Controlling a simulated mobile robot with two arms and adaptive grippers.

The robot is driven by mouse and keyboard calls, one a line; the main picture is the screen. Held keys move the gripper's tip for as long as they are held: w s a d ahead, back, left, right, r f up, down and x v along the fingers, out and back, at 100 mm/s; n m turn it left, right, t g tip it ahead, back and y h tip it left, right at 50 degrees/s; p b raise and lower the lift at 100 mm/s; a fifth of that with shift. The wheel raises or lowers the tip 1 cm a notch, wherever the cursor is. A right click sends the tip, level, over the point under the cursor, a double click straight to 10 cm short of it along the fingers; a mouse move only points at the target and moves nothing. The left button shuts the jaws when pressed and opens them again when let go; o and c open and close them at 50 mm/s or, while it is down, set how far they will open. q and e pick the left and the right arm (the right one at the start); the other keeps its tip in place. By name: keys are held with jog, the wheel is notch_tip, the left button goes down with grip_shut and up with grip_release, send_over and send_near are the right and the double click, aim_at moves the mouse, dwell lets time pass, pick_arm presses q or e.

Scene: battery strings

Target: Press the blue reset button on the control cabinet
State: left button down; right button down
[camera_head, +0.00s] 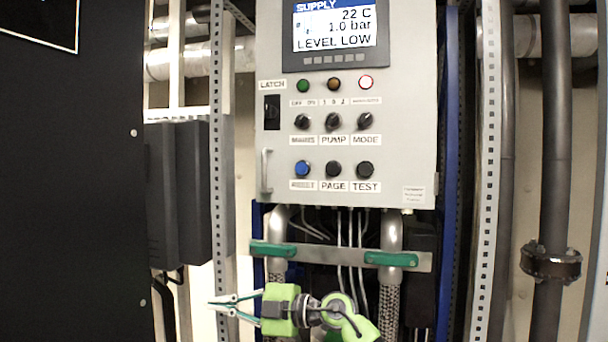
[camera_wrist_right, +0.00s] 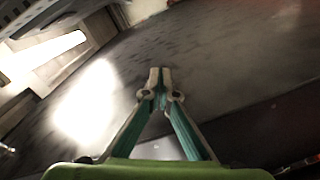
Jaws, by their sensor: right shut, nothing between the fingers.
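The control cabinet (camera_head: 283,120) is a light grey box in the middle of the head view. The blue reset button (camera_head: 302,169) is the left one in its lowest row, above a blurred label. Two black buttons, PAGE (camera_head: 333,168) and TEST (camera_head: 365,169), sit to its right. My right gripper (camera_head: 212,303) is below the cabinet and to the left of the button, apart from both, with its fingers pointing left. In the right wrist view its fingertips (camera_wrist_right: 160,72) meet and hold nothing. My left gripper is not in view.
Selector knobs, including PUMP (camera_head: 332,122), and indicator lamps sit above the buttons. The screen (camera_head: 335,27) reads LEVEL LOW. A handle (camera_head: 266,171) sticks out at the cabinet's left edge. A perforated post (camera_head: 222,160) stands left.

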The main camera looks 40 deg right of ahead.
jog(key=s+d+r+m+t+h, duration=0.1)
jog(key=s+d+r+h, duration=0.3)
jog(key=r, duration=0.5)
jog(key=s+d+r+m+t+h, duration=0.1)
jog(key=s+d+r+h, duration=0.3)
jog(key=r, duration=0.5)
jog(key=s+d+r+m+t+h, duration=0.1)
jog(key=s+d+r+t+h, duration=0.2)
jog(key=s+d+r, duration=0.4)
notch_tip(320, 180, up, 3)
jog(key=shift+s+d+r+m+h+b, duration=0.1)
jog(key=shift+s+d+m+h+b, duration=0.3)
jog(key=shift+h, duration=0.5)
jog(key=shift+a, duration=0.1)
jog(key=p, duration=0.5)
send_near(296, 169)
jog(key=w+a, duration=0.3)
jog(key=w+d+p, duration=0.2)
jog(key=d, duration=0.1)
jog(key=shift+w+r, duration=0.15)
jog(key=shift+r, duration=0.05)
jog(key=shift+w+d+f, duration=0.1)
jog(key=shift+w+d, duration=0.1)
jog(key=shift+d, duration=0.15)
jog(key=shift+a, duration=0.1)
